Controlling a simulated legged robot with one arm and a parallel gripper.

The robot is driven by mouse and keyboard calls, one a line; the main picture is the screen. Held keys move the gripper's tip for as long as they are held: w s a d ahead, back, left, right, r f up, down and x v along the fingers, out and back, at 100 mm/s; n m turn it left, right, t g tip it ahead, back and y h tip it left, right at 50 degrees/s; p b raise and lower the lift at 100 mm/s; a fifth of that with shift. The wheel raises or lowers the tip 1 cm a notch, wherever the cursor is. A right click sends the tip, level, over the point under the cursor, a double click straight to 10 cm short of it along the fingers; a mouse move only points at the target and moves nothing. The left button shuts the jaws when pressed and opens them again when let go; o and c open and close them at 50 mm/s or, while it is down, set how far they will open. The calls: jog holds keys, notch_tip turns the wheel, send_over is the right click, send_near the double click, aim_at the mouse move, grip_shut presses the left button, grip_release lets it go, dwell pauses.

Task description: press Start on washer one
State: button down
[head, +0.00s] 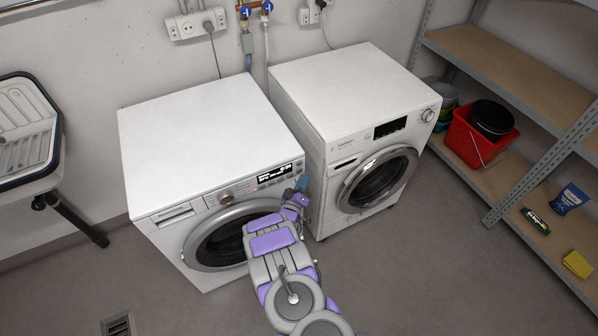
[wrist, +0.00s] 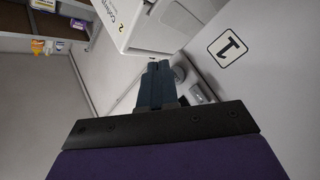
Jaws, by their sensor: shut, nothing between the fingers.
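Washer one (head: 205,130) is the white front-loader at left in the head view, with a lit display (head: 273,173) and a row of small buttons on its upper front panel. In the wrist view a square label "1" (wrist: 231,46) is on its pale surface, with small grey buttons (wrist: 196,94) beside my fingers. My gripper (head: 302,183) is shut and empty at the right end of the panel. Its dark fingers (wrist: 158,82) in the wrist view are close to the buttons; I cannot tell whether they touch. I cannot read which button is Start.
A second white washer (head: 345,95) stands just right, leaving a narrow gap; its corner bears "2" in the wrist view. Metal shelving (head: 515,75) with a red bucket (head: 466,143) is at right. A sink (head: 25,130) is at left. The floor in front is mostly clear.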

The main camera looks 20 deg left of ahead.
jog(key=s+d, duration=0.4)
jog(key=shift+d+p, duration=0.25)
jog(key=shift+p, duration=0.15)
jog(key=shift+d, duration=0.1)
jog(key=shift+s+d, duration=0.25)
jog(key=shift+d, duration=0.05)
dwell(0.3)
jog(key=s+d+b, duration=0.1)
jog(key=s+d, duration=0.6)
jog(key=d, duration=0.1)
jog(key=shift+d+b, duration=0.15)
jog(key=shift+b, duration=0.25)
dwell(5.2)
